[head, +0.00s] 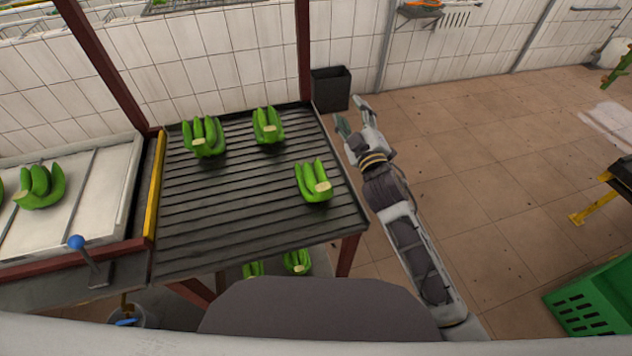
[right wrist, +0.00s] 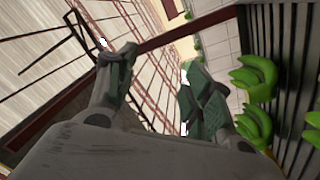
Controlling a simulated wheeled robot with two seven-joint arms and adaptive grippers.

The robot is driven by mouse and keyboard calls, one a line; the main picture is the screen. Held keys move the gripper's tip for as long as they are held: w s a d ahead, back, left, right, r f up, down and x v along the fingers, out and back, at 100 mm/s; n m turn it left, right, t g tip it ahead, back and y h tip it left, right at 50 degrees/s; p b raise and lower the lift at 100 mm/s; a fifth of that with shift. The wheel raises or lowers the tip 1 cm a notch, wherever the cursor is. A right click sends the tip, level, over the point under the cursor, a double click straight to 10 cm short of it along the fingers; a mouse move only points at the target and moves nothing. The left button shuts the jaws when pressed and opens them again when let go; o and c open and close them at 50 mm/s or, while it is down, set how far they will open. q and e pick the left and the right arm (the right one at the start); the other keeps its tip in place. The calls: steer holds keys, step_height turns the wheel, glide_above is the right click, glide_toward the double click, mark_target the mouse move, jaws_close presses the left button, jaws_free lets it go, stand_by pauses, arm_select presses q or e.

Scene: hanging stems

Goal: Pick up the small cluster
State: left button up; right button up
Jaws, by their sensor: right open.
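Three green banana clusters lie on the dark slatted table: one at the back left (head: 204,138), one at the back middle (head: 268,126), and one nearer the front right (head: 314,182). They look close in size, so I cannot tell surely which is the small cluster. My right gripper (head: 352,113) is open and empty, beyond the table's right edge and apart from all clusters. In the right wrist view its two fingers (right wrist: 155,78) are spread, with green clusters (right wrist: 258,76) to their right. My left gripper is not in view.
The slatted table (head: 230,215) has red posts at its back. A pale tray (head: 100,195) with another cluster (head: 41,188) stands at left. More clusters (head: 297,261) show below the table. A black bin (head: 331,90) stands behind; a green crate (head: 595,300) is at lower right.

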steer(key=s+a+r+n+g+y, duration=0.3)
steer(key=s+a+r+n+y, duration=0.1)
steer(key=a+r+n+y, duration=0.4)
steer(key=s+a+r+n+g+y, duration=0.2)
steer(key=s+a+r+n+y, duration=0.1)
steer(key=a+r+n+y, duration=0.55)
steer(key=s+a+n+g, duration=0.3)
steer(key=s+n+g, duration=0.3)
steer(key=n+g, duration=0.3)
steer(key=s+a+n+g, duration=0.4)
steer(key=s+n+g, duration=0.3)
steer(key=n, duration=0.4)
step_height(320, 180, down, 13)
steer(key=s+d+n+g+h, duration=0.2)
steer(key=n+h, duration=0.6)
steer(key=h, duration=0.4)
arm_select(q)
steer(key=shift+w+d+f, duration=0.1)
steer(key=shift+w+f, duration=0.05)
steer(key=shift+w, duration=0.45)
arm_select(e)
steer(key=w+d+f+t+h, duration=0.1)
steer(key=w+d+t+h, duration=0.1)
steer(key=w+d+h, duration=0.2)
steer(key=w+d+f+n+t+h, duration=0.1)
steer(key=w+d+h, duration=0.4)
steer(key=d, duration=0.6)
steer(key=shift+w+d+f+t, duration=0.25)
steer(key=shift+f+t, duration=0.25)
steer(key=shift+t, duration=0.3)
